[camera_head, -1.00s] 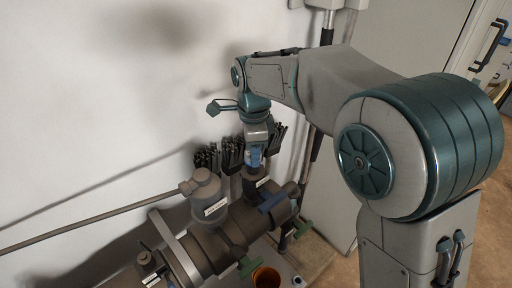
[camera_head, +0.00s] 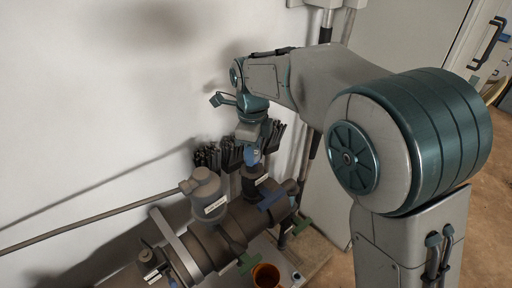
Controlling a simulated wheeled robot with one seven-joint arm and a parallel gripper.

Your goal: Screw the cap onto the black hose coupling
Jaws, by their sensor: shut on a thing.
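My gripper (camera_head: 252,158) points down at the right part of the manifold, above a dark upright coupling (camera_head: 256,184) with a white label. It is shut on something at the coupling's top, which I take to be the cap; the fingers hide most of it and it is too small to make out. I cannot tell whether the cap touches the coupling or how far it sits on it.
The dark manifold pipe (camera_head: 222,243) runs along the white wall. A grey labelled fitting (camera_head: 207,192) stands left of the gripper. Black clips (camera_head: 209,156) hang on the wall behind. Blue (camera_head: 271,199) and green (camera_head: 248,264) handles stick out. An orange cup (camera_head: 265,276) stands in front.

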